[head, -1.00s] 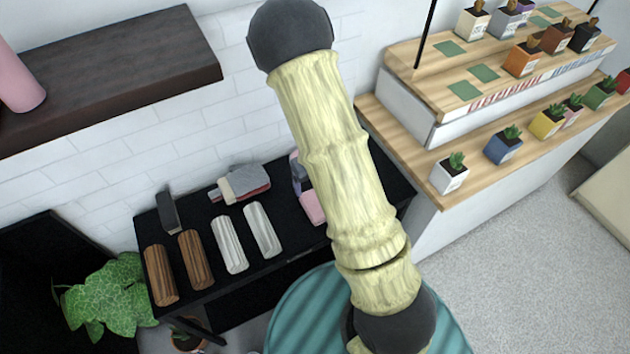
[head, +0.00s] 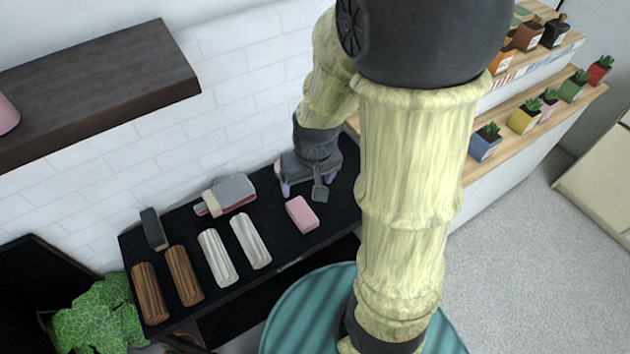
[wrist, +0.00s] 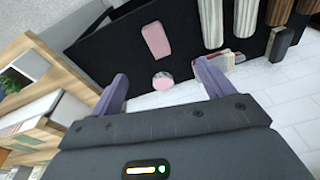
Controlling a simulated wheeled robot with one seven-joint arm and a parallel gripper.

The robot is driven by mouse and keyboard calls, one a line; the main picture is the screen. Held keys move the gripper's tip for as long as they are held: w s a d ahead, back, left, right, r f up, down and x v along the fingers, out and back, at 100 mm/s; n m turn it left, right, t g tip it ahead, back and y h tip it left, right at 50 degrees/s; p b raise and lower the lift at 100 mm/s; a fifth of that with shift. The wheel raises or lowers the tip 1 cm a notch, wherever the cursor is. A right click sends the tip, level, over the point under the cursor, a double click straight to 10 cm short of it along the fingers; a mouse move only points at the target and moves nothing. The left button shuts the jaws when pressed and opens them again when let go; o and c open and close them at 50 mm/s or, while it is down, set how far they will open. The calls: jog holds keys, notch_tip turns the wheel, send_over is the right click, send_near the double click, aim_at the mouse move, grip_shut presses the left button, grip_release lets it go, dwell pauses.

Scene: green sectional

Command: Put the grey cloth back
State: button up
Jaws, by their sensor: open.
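Two pale grey-white rolls (head: 218,257) (head: 250,240), like rolled cloths, lie side by side on the black table (head: 285,238). They also show at the top of the wrist view (wrist: 212,22). I cannot tell for sure which thing is the grey cloth; a flat grey item (head: 236,188) also lies on a small pile at the table's back. My gripper (head: 303,188) is open and empty over the table's right part, right of the rolls. In the wrist view its purple fingers (wrist: 160,80) stand wide apart, with a round pink-topped item (wrist: 163,80) showing beyond, between them.
A pink block (head: 302,214) lies just in front of my gripper. Brown rolls (head: 184,275) and a dark block (head: 153,228) are at the table's left. A dark shelf (head: 100,90) hangs on the wall. A wooden plant stand (head: 500,130) is right. A teal round seat (head: 310,310) is in front.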

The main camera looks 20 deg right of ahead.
jog(key=shift+t, duration=0.3)
jog(key=s+r, duration=0.2)
jog(key=s, duration=0.1)
jog(key=shift+d+r, duration=0.3)
jog(key=shift+r, duration=0.05)
jog(key=shift+r, duration=0.1)
jog(key=p+v, duration=0.3)
jog(key=shift+w+r, duration=0.1)
jog(key=shift+w, duration=0.3)
dwell(0.3)
